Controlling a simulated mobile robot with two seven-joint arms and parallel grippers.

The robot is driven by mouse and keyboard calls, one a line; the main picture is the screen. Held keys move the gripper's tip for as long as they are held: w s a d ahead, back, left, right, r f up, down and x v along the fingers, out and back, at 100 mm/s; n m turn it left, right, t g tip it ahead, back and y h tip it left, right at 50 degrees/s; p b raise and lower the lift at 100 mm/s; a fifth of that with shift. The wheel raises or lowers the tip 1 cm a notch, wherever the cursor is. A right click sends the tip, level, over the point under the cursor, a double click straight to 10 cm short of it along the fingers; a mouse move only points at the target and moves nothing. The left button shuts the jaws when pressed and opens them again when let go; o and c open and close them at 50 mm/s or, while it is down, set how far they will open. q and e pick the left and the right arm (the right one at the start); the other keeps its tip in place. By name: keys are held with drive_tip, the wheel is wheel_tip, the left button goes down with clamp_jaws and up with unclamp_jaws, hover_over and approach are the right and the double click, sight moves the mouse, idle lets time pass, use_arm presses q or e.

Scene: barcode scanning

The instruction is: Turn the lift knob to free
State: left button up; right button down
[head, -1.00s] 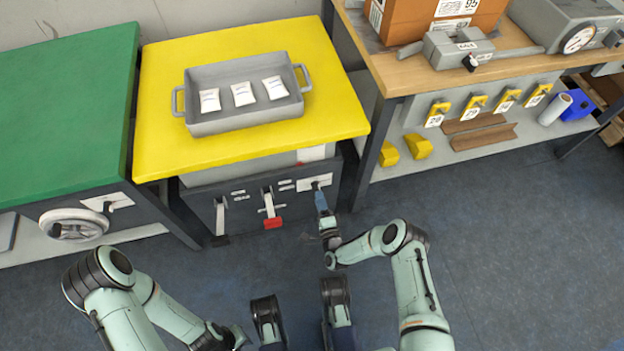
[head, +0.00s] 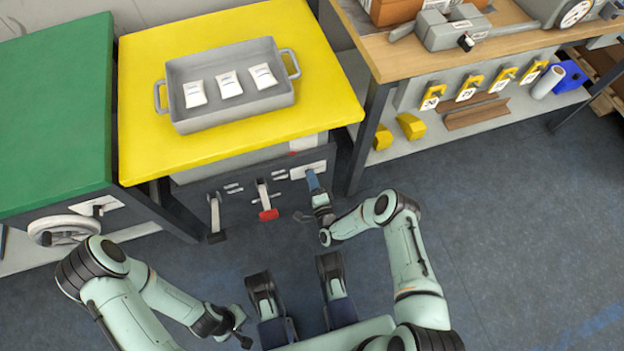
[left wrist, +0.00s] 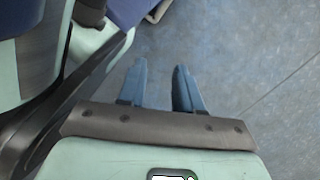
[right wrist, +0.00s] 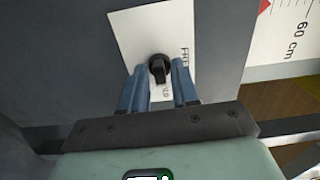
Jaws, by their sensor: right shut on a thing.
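The lift knob (right wrist: 158,68) is a small black knob on a white plate (right wrist: 135,35) in the right wrist view. "FREE" is printed along the plate's right side, and a partly covered label ending in "LD" is below the knob. My right gripper (right wrist: 159,78) has its blue fingers on either side of the knob, shut on it. In the head view, my right gripper (head: 312,180) reaches the white plate at the right of the dark panel under the yellow table, hiding the knob. My left gripper (left wrist: 161,75) is open and empty above the floor.
The yellow table (head: 140,90) bears a grey tray (head: 215,122) with 3 white packets. Left of my right gripper are a red-ended lever (head: 267,205) and a black-ended lever (head: 215,220). A green table (head: 55,120) with a handwheel (head: 62,228) stands left, a wooden bench (head: 400,70) right.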

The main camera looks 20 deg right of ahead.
use_arm(q)
drive_tip(key=shift+w+r, duration=0.1)
drive_tip(key=shift+w, duration=0.05)
drive_tip(key=w+r+t+p, duration=0.2)
drive_tip(key=w+r+p, duration=0.1)
drive_tip(key=w, duration=0.3)
drive_tip(key=shift+w+d+r+m+t+p, duration=0.3)
drive_tip(key=shift+w+d+r, duration=0.1)
drive_tip(key=shift+d+r, duration=0.1)
use_arm(e)
drive_tip(key=shift+a+n, duration=0.1)
drive_tip(key=shift+n, duration=8.7)
drive_tip(key=c, duration=1.2)
unclamp_jaws()
drive_tip(key=shift+w, duration=0.1)
drive_tip(key=shift+o, duration=0.2)
